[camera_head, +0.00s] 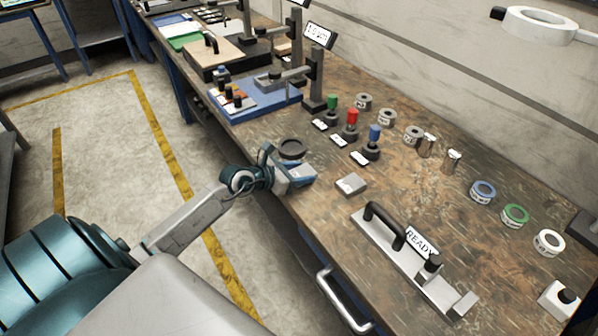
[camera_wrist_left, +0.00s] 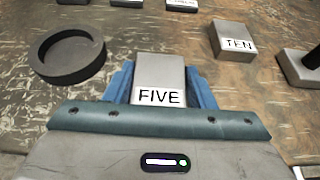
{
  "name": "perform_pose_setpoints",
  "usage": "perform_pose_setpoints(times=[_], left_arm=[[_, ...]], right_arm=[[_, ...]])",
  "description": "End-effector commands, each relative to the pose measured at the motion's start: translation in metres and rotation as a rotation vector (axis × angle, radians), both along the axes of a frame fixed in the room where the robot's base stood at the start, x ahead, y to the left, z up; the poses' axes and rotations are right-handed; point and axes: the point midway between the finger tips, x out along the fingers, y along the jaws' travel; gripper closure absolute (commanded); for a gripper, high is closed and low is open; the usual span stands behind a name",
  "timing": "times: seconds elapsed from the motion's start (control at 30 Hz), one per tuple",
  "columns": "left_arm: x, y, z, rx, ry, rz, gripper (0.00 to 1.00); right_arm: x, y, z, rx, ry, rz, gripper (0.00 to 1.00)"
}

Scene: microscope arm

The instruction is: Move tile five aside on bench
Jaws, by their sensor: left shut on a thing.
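Tile five is a grey metal block (camera_wrist_left: 158,70) with a white label reading FIVE. It sits between the two blue fingers of my left gripper (camera_wrist_left: 160,85) in the left wrist view, and the gripper is shut on it. In the head view my left gripper (camera_head: 300,174) is at the near edge of the wooden bench (camera_head: 330,220), and it mostly hides the tile there. Whether the tile touches the bench is hard to tell. My right gripper is not in view.
A dark round ring (camera_head: 291,149) lies just beyond the gripper. Tile TEN (camera_head: 351,184) lies to the right. A fixture with a READY sign (camera_head: 421,243) stands further right. Stamps with coloured handles (camera_head: 352,118) stand behind. Some bare bench lies between these.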

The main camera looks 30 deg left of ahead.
Motion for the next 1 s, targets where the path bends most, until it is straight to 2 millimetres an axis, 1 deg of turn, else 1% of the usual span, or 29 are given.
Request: perform_pose_setpoints(times=[0.17,0.3,0.33,0.4,0.43,0.67,0.77,0.87,1.0], left_arm=[[0.000,0.000,0.002,0.000,-0.004,-0.001,0.93],[0.000,0.000,-0.002,-0.001,-0.004,0.000,0.93],[0.000,0.000,-0.003,0.000,0.000,0.000,0.46],[0.000,0.000,-0.002,0.000,0.000,0.000,0.33],[0.000,0.000,-0.002,0.000,0.000,0.000,0.28],[0.000,0.000,-0.002,0.000,0.000,0.000,0.28],[0.000,0.000,0.002,0.000,-0.001,0.000,0.28],[-0.006,0.003,0.002,0.004,0.002,0.000,0.28],[-0.023,0.010,0.009,0.007,0.001,-0.001,0.28]], right_arm=[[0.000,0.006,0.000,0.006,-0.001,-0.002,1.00],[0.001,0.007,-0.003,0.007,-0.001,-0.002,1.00],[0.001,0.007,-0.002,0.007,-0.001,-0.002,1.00],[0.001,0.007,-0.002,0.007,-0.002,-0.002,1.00],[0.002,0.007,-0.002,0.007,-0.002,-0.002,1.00],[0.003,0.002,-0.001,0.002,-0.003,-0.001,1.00],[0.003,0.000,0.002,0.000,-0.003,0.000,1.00],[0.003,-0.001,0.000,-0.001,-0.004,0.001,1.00],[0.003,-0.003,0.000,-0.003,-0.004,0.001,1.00]])
